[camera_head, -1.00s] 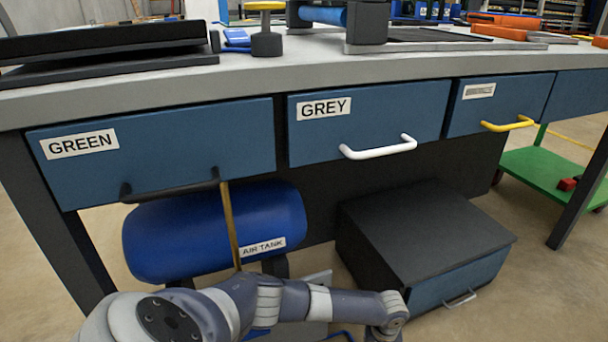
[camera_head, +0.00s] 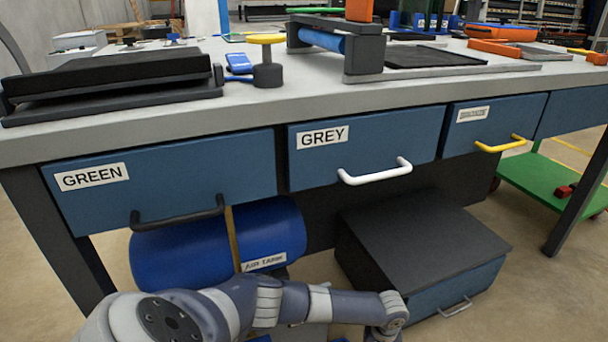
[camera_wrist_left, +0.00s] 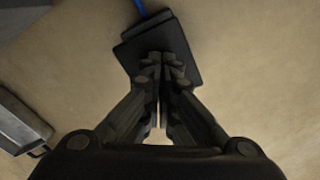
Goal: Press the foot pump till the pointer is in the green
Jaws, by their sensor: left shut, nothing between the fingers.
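In the left wrist view my left gripper (camera_wrist_left: 163,65) is shut and empty. Its fingertips overlap a dark, flat, squarish pedal (camera_wrist_left: 186,42), which looks like the foot pump, on the tan floor. A blue hose (camera_wrist_left: 140,6) runs from its far end. I cannot tell whether the fingertips touch the pedal. In the head view only my left arm shows, crossing the bottom; its gripper is below the picture. A blue air tank (camera_head: 180,255) lies under the workbench. No gauge pointer or green zone can be made out. My right gripper is not in view.
The workbench (camera_head: 330,105) has blue drawers, including the GREEN drawer (camera_head: 165,180) and GREY drawer (camera_head: 400,145), with protruding handles. A black cabinet (camera_head: 425,235) stands on the floor beneath. In the left wrist view a grey object (camera_wrist_left: 20,122) is at the left; floor at right is clear.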

